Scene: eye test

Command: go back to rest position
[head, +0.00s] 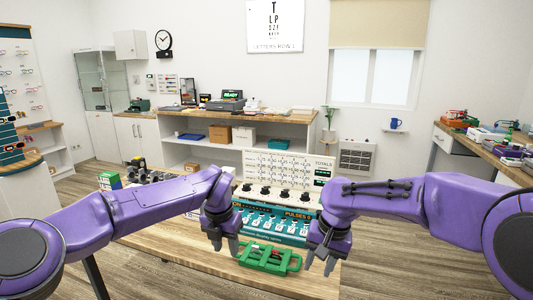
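My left gripper (226,246) points down over the front of the wooden table, just left of a green frame-like object (269,258). Its two fingers show a gap with nothing seen between them. My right gripper (318,262) points down just right of the green object, fingers spread and empty.
A panel with dark knobs and teal slots (272,222) stands behind the grippers on the wooden table (190,255). Small boxes (109,181) and dark devices stand at the table's left. A shelf unit (290,122) lines the back wall; a cluttered counter (489,148) is at right.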

